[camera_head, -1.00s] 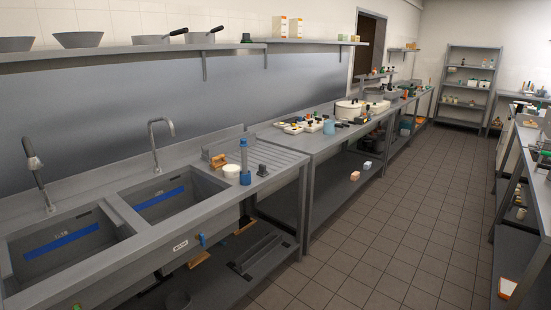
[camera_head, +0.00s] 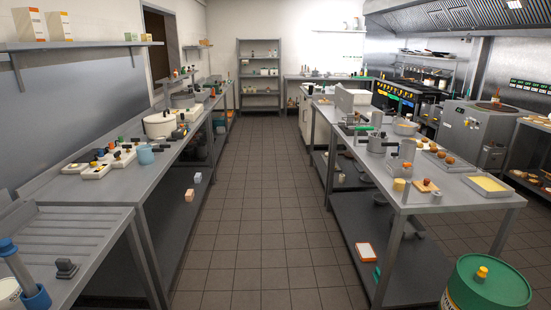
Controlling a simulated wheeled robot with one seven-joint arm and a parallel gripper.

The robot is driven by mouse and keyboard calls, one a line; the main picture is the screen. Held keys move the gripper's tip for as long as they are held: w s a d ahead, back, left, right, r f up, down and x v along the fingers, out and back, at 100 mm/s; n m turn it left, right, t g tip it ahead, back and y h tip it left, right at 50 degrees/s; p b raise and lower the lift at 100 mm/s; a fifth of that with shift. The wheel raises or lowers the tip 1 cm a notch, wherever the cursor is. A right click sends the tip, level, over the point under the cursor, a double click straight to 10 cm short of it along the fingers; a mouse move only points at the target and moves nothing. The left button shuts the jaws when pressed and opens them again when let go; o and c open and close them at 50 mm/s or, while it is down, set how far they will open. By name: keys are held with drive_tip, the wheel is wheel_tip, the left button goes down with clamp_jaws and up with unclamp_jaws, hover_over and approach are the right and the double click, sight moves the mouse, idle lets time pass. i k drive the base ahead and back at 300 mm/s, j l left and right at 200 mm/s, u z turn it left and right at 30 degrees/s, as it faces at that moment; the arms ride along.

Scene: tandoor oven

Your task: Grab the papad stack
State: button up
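I cannot make out a papad stack for certain in the camera_head view. On the right-hand steel table (camera_head: 455,200) are a pale yellow flat tray (camera_head: 487,184), a small yellow round item (camera_head: 399,184), and a tray with several brown round items (camera_head: 447,161). They are too small to identify surely. A grey box-shaped unit with a round top opening (camera_head: 474,135), perhaps the tandoor oven, stands behind that table. My gripper is not in view.
A tiled aisle (camera_head: 262,220) runs clear between the left counter (camera_head: 125,180) and the right table. A green-topped drum (camera_head: 487,285) stands at the lower right, near the table's front corner. A shelf rack (camera_head: 260,75) stands at the far end.

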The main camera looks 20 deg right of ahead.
sight(398, 184)
drive_tip(key=i+l+z, duration=0.15)
drive_tip(key=i+z, duration=0.2)
drive_tip(key=i, duration=0.5)
drive_tip(key=i+j+z, duration=0.1)
drive_tip(key=i+z, duration=0.25)
drive_tip(key=i, duration=0.45)
drive_tip(key=i+l+z, duration=0.2)
drive_tip(key=i+l, duration=0.15)
drive_tip(key=i+l+z, duration=0.2)
drive_tip(key=i, duration=0.35)
